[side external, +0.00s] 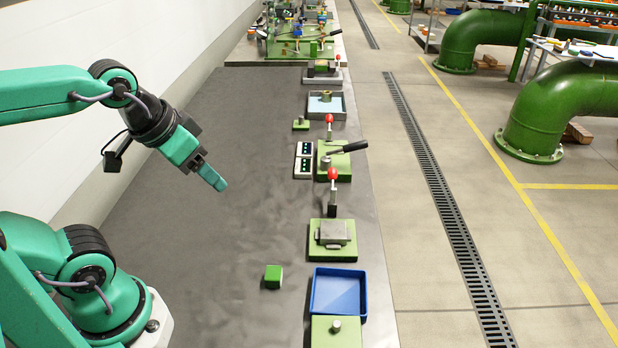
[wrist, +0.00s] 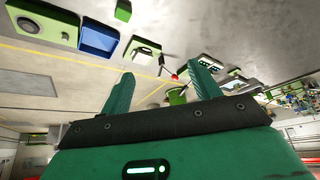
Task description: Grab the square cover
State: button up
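A grey square plate (side external: 333,232), which looks like the square cover, sits on a green fixture base (side external: 316,250) beside a red-knobbed lever (side external: 332,175). A small green cube (side external: 273,276) lies apart on the dark bench; I cannot tell for sure which piece the task means. In the wrist view the plate's fixture (wrist: 141,50) shows past my left finger, and the cube (wrist: 123,10) is at the top edge. My gripper (side external: 217,183) hangs above the bench, left of and farther back than the plate. In the wrist view my gripper (wrist: 164,72) has its fingers wide apart with nothing between them.
A blue tray (side external: 315,290) and a green box with a knob (side external: 322,335) stand in front of the fixture. Behind are a black-handled clamp (side external: 340,160), a small green block (side external: 300,125) and a grey-blue tray (side external: 343,105). The bench's (side external: 215,260) middle is clear.

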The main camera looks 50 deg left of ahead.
jog(key=shift+o, duration=1.4)
jog(key=m+g, duration=0.5)
jog(key=m, duration=2.1)
send_over(334, 238)
notch_tip(334, 238, down, 14)
jog(key=shift+s+a+r, duration=0.1)
jog(key=shift+a+r, duration=0.05)
jog(key=shift+r, duration=0.05)
jog(key=shift+w+d+f+m+g, duration=0.25)
jog(key=shift+f+m+g, duration=0.05)
jog(key=shift+f+m, duration=0.2)
jog(key=shift+s+a+f, duration=0.1)
jog(key=shift+f, duration=1.85)
jog(key=shift+s+a+f, duration=0.1)
jog(key=shift+f, duration=1.85)
